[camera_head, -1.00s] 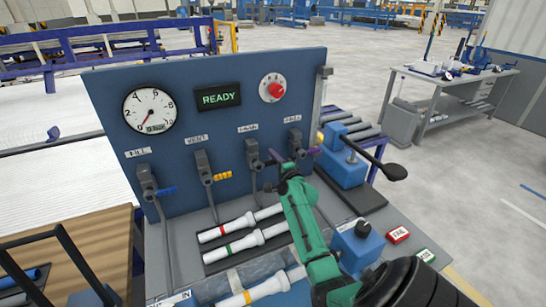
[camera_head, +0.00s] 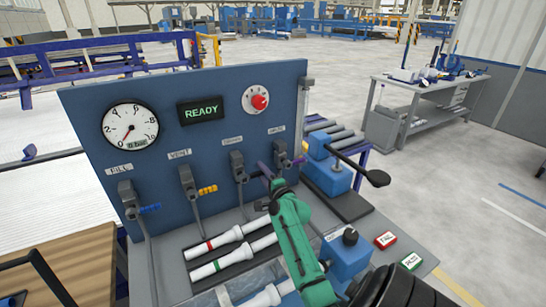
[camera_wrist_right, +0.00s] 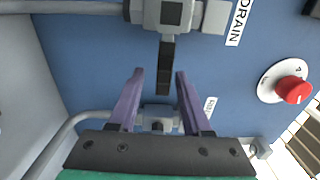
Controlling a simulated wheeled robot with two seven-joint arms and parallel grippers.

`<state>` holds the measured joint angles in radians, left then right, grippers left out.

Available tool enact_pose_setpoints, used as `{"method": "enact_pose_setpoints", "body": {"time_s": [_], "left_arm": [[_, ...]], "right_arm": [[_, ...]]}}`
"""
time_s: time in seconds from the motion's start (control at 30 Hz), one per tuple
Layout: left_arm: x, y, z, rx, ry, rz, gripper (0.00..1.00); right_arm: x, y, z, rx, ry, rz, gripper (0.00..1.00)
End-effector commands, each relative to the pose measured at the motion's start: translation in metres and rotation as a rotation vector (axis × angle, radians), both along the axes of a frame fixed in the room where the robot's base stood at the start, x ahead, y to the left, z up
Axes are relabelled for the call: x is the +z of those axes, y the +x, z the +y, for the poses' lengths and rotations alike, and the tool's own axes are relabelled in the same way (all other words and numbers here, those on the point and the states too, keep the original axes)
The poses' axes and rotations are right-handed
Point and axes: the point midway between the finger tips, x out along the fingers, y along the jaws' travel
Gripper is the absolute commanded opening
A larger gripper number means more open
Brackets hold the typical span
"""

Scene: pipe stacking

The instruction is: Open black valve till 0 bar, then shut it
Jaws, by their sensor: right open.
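The black valve, labelled DRAIN, is third from the left on the blue panel (camera_head: 85,100). In the right wrist view the black handle (camera_wrist_right: 166,68) points toward the gap between my fingers. My right gripper (camera_head: 276,170) is open with purple fingers, just right of the valve in the head view; the fingers (camera_wrist_right: 157,80) also show in the wrist view, with no contact clear. The round gauge (camera_head: 130,128) has its needle toward the lower left. My left gripper is not in view.
Valves with blue (camera_head: 149,208) and yellow (camera_head: 207,190) handles stand left of the black one. A READY display (camera_head: 201,112) and a red knob (camera_head: 260,101) are above. White pipes (camera_head: 228,240) lie on the bench below. A blue press with a lever (camera_head: 330,178) stands at right.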

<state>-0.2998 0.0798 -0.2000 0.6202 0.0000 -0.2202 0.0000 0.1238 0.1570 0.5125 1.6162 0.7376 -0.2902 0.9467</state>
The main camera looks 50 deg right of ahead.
Motion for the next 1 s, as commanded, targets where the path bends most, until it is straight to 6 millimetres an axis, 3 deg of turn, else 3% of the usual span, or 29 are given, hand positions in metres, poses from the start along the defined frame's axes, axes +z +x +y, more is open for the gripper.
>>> {"method": "enact_pose_setpoints", "body": {"time_s": [0.3,0.43,0.6,1.0], "left_arm": [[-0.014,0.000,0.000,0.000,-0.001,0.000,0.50],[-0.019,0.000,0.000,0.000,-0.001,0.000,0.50],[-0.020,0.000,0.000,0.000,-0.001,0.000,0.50],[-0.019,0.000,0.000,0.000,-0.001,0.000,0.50]], "right_arm": [[-0.005,-0.077,0.026,-0.001,0.000,0.004,0.49],[-0.004,-0.102,0.035,-0.002,0.001,0.004,0.49],[-0.001,-0.113,0.039,-0.001,0.002,0.002,0.49],[0.000,-0.112,0.038,-0.001,0.001,0.001,0.49]]}}
